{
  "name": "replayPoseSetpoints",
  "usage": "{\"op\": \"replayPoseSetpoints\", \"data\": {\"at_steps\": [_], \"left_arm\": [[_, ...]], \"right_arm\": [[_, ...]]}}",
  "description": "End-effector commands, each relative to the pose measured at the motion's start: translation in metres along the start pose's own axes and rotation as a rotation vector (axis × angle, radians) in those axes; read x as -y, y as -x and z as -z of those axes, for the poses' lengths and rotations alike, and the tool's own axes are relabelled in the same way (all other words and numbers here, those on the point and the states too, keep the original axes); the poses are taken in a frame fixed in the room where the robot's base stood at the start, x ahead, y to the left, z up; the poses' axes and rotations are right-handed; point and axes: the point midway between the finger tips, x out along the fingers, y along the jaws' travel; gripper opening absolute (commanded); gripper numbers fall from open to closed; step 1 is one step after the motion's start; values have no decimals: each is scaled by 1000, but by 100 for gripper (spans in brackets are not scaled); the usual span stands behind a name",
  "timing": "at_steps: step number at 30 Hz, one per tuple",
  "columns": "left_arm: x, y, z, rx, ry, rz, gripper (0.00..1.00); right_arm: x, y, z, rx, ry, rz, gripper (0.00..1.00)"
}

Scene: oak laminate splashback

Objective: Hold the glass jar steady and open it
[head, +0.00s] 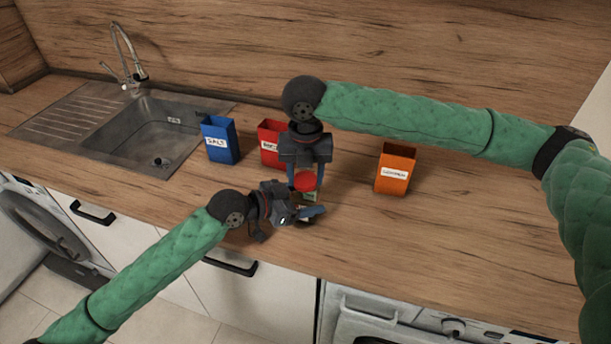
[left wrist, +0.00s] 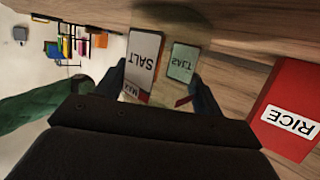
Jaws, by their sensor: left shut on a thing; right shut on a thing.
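The glass jar (head: 311,197) stands on the counter, mostly hidden by my grippers in the head view. Its round red lid (head: 306,181) shows at its top, between the fingers of my right gripper (head: 307,178), which comes from above and is shut on it. I cannot tell whether the lid is still seated. My left gripper (head: 305,213) is shut on the jar's body from the near left. In the left wrist view the clear jar (left wrist: 160,82) sits between the fingers, with a SALT label (left wrist: 146,58) and a greenish label (left wrist: 183,63) beside it.
Behind stand a blue SALT box (head: 220,140) and a red box (head: 270,143), labelled RICE in the left wrist view (left wrist: 291,112). An orange box (head: 396,168) stands to the right. The sink (head: 150,130) is at the left. The counter's right side is clear.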

Motion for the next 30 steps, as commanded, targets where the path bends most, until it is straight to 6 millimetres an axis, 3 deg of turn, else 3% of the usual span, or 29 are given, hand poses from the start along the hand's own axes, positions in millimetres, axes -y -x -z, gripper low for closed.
{"op": "replayPoseSetpoints", "data": {"at_steps": [20,30], "left_arm": [[0,0,0,1,0,1,4],[0,0,0,1,0,0,4]], "right_arm": [[0,10,0,1,0,0,21],[0,43,0,1,0,0,21]]}}
